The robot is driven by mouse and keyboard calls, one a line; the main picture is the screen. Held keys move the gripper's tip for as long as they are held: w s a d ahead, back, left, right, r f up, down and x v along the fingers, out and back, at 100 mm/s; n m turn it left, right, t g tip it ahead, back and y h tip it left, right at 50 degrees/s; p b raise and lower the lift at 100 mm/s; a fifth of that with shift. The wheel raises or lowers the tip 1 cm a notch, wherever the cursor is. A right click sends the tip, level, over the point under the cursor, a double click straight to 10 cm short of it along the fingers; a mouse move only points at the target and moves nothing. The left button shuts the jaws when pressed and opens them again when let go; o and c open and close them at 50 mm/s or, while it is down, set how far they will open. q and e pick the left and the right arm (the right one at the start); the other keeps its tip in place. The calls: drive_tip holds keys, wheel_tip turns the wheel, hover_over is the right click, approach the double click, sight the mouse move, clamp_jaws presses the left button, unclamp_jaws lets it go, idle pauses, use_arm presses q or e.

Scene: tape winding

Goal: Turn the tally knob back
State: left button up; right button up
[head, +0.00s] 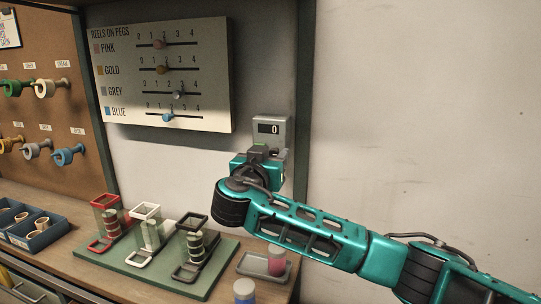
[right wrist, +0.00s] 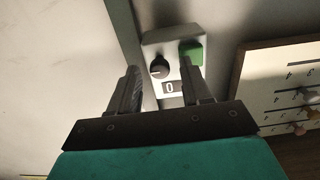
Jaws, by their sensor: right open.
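The grey tally box (head: 283,122) is on the wall right of the reel board, its small display (head: 268,128) reading 0. My left gripper is not in view.
A board with sliders (head: 215,75) hangs left of the box. The wall at right is bare.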

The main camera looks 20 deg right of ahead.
drive_tip(key=shift+c, duration=0.4)
clamp_jaws()
